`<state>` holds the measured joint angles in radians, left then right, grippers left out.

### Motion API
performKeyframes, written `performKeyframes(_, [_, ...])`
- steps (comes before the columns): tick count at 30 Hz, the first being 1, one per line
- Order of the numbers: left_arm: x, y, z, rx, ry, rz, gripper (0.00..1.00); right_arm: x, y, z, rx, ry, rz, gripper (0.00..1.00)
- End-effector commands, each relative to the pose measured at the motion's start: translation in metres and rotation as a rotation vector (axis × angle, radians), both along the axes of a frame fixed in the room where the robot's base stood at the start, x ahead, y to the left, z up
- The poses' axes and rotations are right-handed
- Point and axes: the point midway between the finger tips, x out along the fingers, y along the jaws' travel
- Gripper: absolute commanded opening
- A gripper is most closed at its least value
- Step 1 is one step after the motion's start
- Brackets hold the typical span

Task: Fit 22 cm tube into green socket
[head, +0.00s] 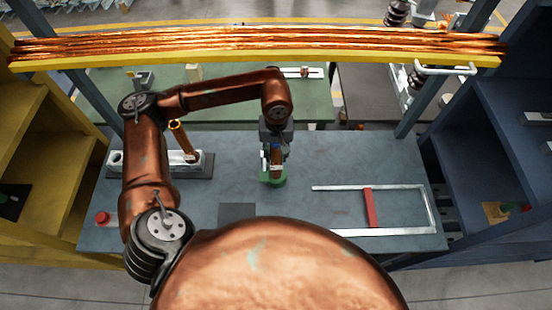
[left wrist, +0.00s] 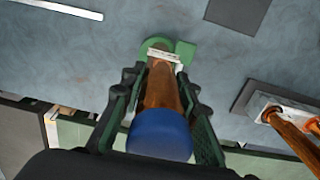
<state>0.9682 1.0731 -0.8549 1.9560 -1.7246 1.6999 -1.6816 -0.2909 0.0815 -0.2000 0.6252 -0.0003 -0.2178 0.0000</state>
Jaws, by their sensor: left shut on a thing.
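A copper-brown tube with a blue cap shows in the left wrist view (left wrist: 164,90), its capped end toward the camera and a pale label band near its far end. My left gripper (head: 274,150) is shut on this tube; its fingers also flank the tube in the left wrist view. The green socket (head: 273,181) stands on the grey bench directly below the gripper and shows in the left wrist view (left wrist: 185,50). The tube's far end meets or overlaps the socket in both views; I cannot tell how deep it sits. My right gripper is not in view.
A pale holder block (head: 205,160) at the left of the bench bears another copper tube (head: 183,141). A metal frame with a red bar (head: 368,207) lies at right. A red button (head: 102,217) is at far left. A dark pad (head: 237,212) lies near the front.

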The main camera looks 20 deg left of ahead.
Motion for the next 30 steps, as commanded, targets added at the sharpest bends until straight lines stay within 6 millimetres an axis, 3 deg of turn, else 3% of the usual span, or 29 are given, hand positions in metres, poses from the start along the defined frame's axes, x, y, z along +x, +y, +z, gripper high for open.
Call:
performKeyframes(6, [0.019, 0.008, 0.0, -0.002, 0.0, 0.001, 0.0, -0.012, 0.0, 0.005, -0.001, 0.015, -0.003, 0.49])
performKeyframes(15, [0.017, 0.008, -0.028, -0.002, -0.001, 0.0, 0.0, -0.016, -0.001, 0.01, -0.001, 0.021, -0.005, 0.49])
performKeyframes(23, [0.017, 0.007, -0.041, -0.002, -0.001, -0.001, 0.0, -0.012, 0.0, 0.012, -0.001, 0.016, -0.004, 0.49])
performKeyframes(30, [0.017, 0.007, -0.067, -0.002, 0.0, 0.0, 0.0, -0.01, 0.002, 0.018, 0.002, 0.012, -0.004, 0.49])
